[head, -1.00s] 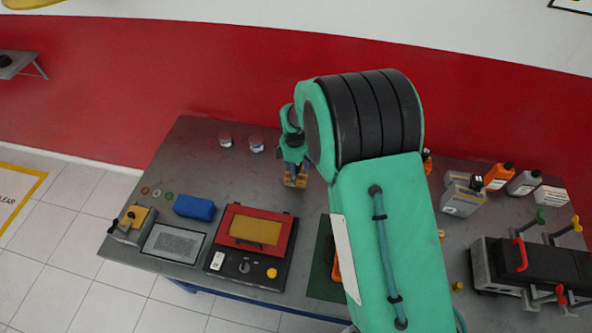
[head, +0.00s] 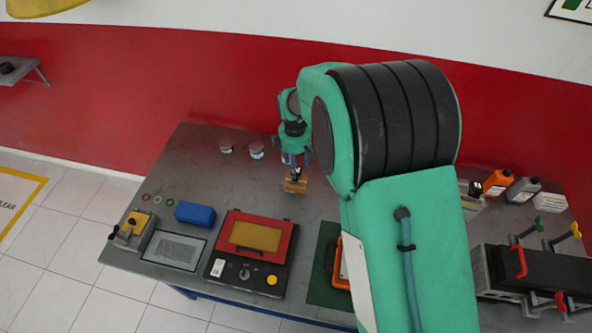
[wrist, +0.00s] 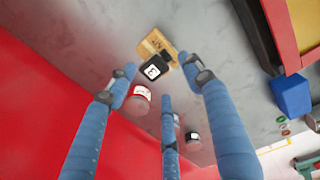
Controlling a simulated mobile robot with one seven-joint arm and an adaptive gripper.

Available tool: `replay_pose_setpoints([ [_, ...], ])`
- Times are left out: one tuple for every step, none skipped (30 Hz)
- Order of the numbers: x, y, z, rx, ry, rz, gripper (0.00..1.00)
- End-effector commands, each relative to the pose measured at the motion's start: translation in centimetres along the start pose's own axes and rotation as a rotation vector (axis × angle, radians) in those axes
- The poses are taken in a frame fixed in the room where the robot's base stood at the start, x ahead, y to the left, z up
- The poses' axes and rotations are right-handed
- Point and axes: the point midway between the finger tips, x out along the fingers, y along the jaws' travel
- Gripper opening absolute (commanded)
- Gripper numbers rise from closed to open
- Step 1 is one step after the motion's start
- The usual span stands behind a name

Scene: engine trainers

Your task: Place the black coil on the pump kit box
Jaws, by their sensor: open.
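The pump kit box (head: 295,186) is a small tan carton standing on the grey bench. It also shows in the wrist view (wrist: 152,42), printed with dark letters. The black coil (wrist: 156,66), a small dark block with a white label, appears to rest on top of the box, overlapping its edge in the wrist view. In the head view the coil is a small dark shape (head: 297,173) on the box. My gripper (wrist: 160,80) has its blue fingers spread around and short of the coil, open and apart from it as far as I can see.
Small jars (head: 257,151) stand at the bench's back edge, close to my fingers in the wrist view (wrist: 137,99). A blue block (head: 195,213) and a red-and-black case (head: 258,240) lie left and in front. Bottles (head: 497,183) stand right. Bare bench surrounds the box.

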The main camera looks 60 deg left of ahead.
Motion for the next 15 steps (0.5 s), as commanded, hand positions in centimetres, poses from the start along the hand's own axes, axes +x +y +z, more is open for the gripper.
replay_pose_setpoints([
  [-0.9, 0.1, 0.0, 0.000, 0.001, 0.003, 0.51],
  [-1.3, 0.1, 0.0, 0.000, 0.001, 0.002, 0.51],
  [-1.7, 0.1, 0.0, 0.000, 0.001, 0.002, 0.51],
  [-2.0, 0.0, 0.0, 0.000, 0.001, 0.001, 0.51],
  [-2.3, 0.0, 0.0, 0.000, 0.001, 0.001, 0.51],
  [-2.7, 0.1, 0.0, 0.000, 0.001, 0.001, 0.51],
  [-2.9, 0.1, 0.0, 0.000, 0.001, 0.002, 0.51],
  [-3.0, 0.1, 0.0, 0.000, 0.001, 0.002, 0.51],
  [-3.2, 0.1, 0.0, 0.000, 0.001, 0.002, 0.51],
  [-3.3, 0.1, 0.0, 0.000, 0.001, 0.001, 0.51],
  [-3.4, 0.0, 0.0, 0.000, 0.001, 0.001, 0.51],
  [-3.4, 0.0, 0.0, 0.000, 0.000, 0.001, 0.51],
  [-3.4, 0.0, 0.0, 0.000, 0.000, 0.001, 0.51],
  [-3.4, 0.0, 0.0, 0.000, 0.000, 0.001, 0.51],
  [-3.5, 0.0, 0.0, 0.000, 0.000, 0.001, 0.51],
])
